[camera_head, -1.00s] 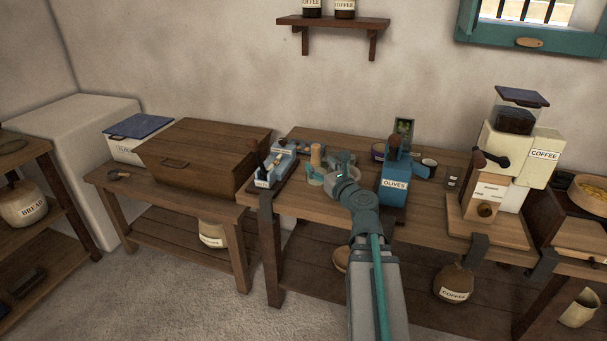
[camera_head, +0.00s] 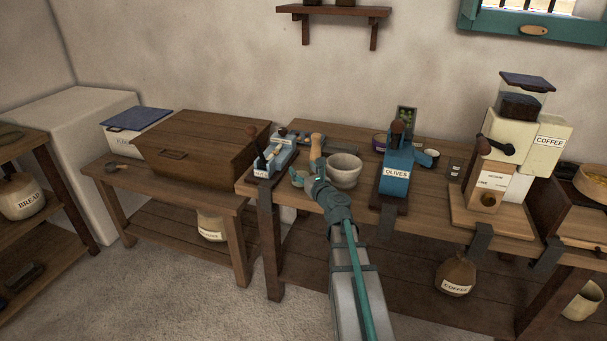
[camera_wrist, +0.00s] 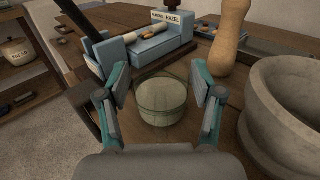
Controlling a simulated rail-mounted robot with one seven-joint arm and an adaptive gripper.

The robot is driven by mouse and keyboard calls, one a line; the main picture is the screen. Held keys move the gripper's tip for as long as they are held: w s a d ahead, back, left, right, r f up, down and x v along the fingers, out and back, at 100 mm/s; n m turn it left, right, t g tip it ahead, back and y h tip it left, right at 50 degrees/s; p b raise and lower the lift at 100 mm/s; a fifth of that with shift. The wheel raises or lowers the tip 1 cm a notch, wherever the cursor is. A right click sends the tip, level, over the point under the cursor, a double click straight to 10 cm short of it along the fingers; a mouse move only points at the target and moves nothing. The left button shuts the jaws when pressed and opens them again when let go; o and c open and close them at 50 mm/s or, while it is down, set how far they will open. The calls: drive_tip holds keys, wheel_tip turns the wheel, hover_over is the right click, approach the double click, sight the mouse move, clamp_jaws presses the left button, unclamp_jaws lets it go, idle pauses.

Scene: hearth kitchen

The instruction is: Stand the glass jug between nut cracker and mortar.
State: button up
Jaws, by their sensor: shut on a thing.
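The glass jug (camera_wrist: 161,104), a round, see-through greenish vessel seen from above, is between the two teal fingers of my gripper (camera_wrist: 160,88). My gripper is shut on it. It looks upright, at or close above the wooden table; I cannot tell if it touches. The blue nut cracker (camera_wrist: 150,42) with its nut label lies beyond and left of the jug; the head view also shows it (camera_head: 277,160). The grey stone mortar (camera_wrist: 290,110) is right of the jug, also in the head view (camera_head: 345,169). In the head view, my gripper (camera_head: 308,177) largely hides the jug.
A pale wooden pestle-like piece (camera_wrist: 230,36) stands beside the mortar, close to my right finger. The blue olive device (camera_head: 396,172) stands right of the mortar. A wooden chest (camera_head: 200,150) is on the left table. The coffee grinder (camera_head: 500,150) is further right.

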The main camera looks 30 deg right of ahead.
drive_tip(key=shift+f, duration=0.2)
drive_tip(key=shift+f, duration=0.15)
drive_tip(key=o, duration=1.4)
drive_tip(key=shift+r, duration=0.2)
drive_tip(key=s+p, duration=0.6)
drive_tip(key=s, duration=0.6)
